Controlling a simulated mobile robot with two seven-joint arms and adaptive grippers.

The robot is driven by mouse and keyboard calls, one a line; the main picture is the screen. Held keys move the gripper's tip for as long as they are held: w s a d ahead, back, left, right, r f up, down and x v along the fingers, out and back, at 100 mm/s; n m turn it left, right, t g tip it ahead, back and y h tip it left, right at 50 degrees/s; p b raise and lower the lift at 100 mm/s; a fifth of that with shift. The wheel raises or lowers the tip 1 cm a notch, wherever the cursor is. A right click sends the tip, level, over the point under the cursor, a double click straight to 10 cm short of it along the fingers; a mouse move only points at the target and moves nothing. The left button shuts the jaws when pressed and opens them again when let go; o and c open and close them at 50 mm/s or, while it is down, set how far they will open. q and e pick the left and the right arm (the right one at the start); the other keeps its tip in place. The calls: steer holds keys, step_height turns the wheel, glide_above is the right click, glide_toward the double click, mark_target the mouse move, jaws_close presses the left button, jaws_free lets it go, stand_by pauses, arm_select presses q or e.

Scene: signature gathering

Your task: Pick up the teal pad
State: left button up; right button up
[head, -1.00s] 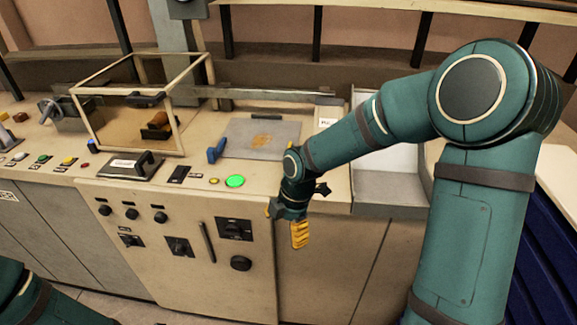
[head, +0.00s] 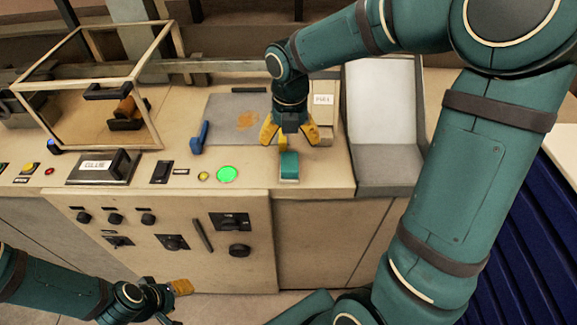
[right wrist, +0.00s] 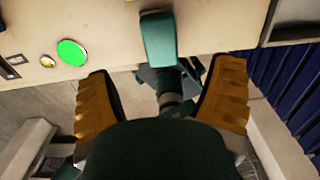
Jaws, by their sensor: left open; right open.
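The teal pad (head: 289,164) is a small teal block with a pale lower edge. It stands on the counter near the front edge, right of the green button. It also shows at the top middle of the right wrist view (right wrist: 158,40). My right gripper (head: 290,136) is open above the counter, just behind the pad in the head view, its yellow fingers spread. In the right wrist view the pad lies beyond the open fingers (right wrist: 165,78), between their lines, not held. My left gripper (head: 172,292) is open and low at the bottom left, away from the counter.
A green button (head: 228,174) and blue-handled tool (head: 199,138) lie left of the pad. A grey plate (head: 235,112) is behind. A glass-sided case (head: 92,148) and GLUE-labelled block (head: 104,167) stand further left. A pale tray (head: 383,120) is at the right.

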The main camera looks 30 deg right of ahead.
mark_target(290, 161)
step_height(290, 161, down, 8)
steer(key=shift+f+b, duration=0.1)
steer(key=shift+b, duration=0.5)
steer(key=shift+c, duration=0.3)
steer(key=c, duration=1.2)
